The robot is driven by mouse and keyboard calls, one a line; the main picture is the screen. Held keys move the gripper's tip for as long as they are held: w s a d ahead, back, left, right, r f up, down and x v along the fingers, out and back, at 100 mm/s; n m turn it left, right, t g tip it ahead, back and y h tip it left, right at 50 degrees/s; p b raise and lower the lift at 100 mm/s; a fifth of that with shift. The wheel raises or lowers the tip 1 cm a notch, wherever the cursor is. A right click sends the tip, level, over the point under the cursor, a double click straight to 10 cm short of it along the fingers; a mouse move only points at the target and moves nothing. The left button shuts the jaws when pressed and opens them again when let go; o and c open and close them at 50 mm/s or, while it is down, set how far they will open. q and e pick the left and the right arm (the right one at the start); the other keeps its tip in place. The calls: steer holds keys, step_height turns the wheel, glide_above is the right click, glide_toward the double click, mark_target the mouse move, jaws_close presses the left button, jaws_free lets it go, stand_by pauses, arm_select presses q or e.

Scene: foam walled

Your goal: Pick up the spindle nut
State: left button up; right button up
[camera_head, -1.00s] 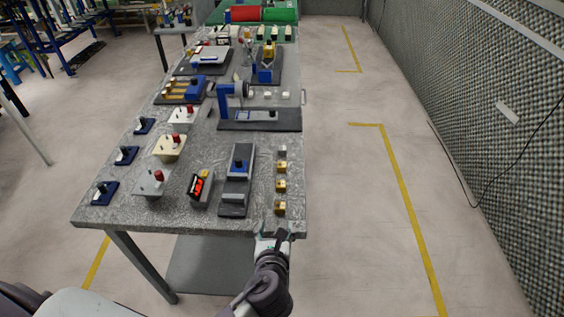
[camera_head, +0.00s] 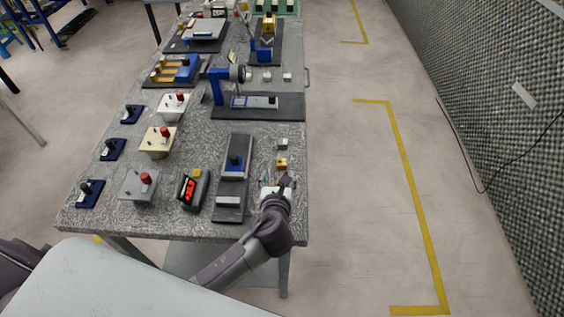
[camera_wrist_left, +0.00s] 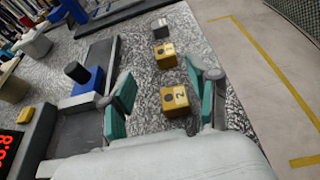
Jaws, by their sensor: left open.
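No part is clearly marked as the spindle nut, so I cannot tell which one it is. In the left wrist view a yellow block marked "2" (camera_wrist_left: 176,99) lies on the table between the two teal fingers of my left gripper (camera_wrist_left: 160,84). The fingers are open, one on each side of the block, with gaps showing. A second yellow block (camera_wrist_left: 165,55) and a small grey block (camera_wrist_left: 163,29) lie beyond it in a row. In the head view my left gripper (camera_head: 279,187) is over the table's near right corner, hiding the nearest blocks. My right gripper is not in view.
A dark fixture with a blue slider (camera_head: 235,162) stands left of the blocks, near the gripper. A display with red digits (camera_head: 191,188) is further left. The speckled table (camera_head: 105,218) ends just right of the blocks. The floor (camera_head: 355,200) beyond is clear.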

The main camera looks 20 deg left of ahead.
mark_target(282, 164)
arm_select(q)
steer(key=shift+x, duration=1.2)
steer(key=shift+w+f, duration=0.25)
steer(key=shift+w, duration=0.3)
steer(key=x, duration=0.3)
steer(key=shift+w+d+f+p, duration=0.15)
steer(key=shift+w+d+p, duration=0.05)
steer(key=shift+p, duration=0.1)
steer(key=shift+w+a+f, duration=0.1)
steer(key=shift+w+f, duration=0.1)
steer(key=shift+w, duration=0.25)
steer(key=shift+s, duration=0.1)
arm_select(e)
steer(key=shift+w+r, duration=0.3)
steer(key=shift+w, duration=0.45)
arm_select(q)
steer(key=shift+c, duration=1.1)
jaws_close()
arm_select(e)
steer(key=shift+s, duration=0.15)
